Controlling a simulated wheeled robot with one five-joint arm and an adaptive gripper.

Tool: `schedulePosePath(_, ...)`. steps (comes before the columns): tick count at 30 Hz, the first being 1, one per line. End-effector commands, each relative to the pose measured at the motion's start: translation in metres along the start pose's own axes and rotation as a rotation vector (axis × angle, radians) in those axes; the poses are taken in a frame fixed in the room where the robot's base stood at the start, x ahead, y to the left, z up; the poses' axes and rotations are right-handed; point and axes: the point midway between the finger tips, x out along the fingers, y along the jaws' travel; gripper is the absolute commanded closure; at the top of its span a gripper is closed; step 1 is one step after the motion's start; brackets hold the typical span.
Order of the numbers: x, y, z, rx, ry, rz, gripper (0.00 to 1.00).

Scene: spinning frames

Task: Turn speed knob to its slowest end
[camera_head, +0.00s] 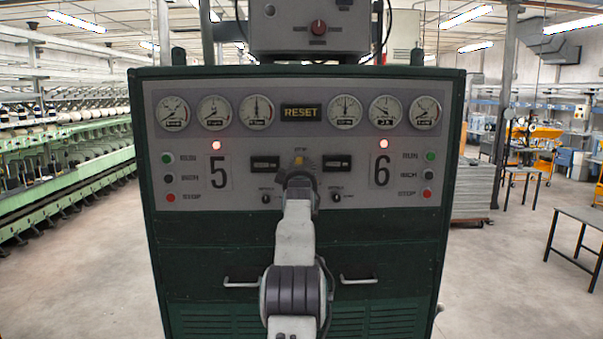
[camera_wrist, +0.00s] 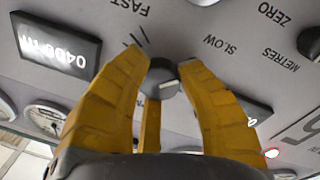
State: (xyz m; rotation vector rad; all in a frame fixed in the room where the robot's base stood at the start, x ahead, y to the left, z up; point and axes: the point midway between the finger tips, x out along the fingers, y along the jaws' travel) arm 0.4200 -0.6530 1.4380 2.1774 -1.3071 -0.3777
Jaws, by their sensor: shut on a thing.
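The speed knob (camera_wrist: 161,72) is a small dark round knob with a pale mark on its face, seen in the wrist view on the grey panel. The printed words FAST (camera_wrist: 130,6) and SLOW (camera_wrist: 221,45) appear upside down above it, SLOW to the right. My gripper (camera_wrist: 163,62) has yellow fingers closed around the knob from both sides, with a third finger below. In the head view my gripper (camera_head: 299,163) is at the middle of the panel, below the RESET sign (camera_head: 301,112), and my arm hides the knob there.
The green cabinet (camera_head: 210,245) carries gauges, lit red lamps and buttons beside the numbers 5 and 6. Small digital counters (camera_head: 265,163) flank my gripper closely. Two small knobs (camera_head: 336,197) and drawer handles (camera_head: 359,281) lie lower.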

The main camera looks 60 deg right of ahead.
Motion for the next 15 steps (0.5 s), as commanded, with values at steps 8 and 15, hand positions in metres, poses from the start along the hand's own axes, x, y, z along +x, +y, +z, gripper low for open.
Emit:
schedulePosePath(8,-0.0006,0.0019,-0.0044,0.000,0.009,0.005,0.55)
schedulePosePath(15,-0.0003,0.0009,-0.0021,0.001,0.004,0.002,0.40)
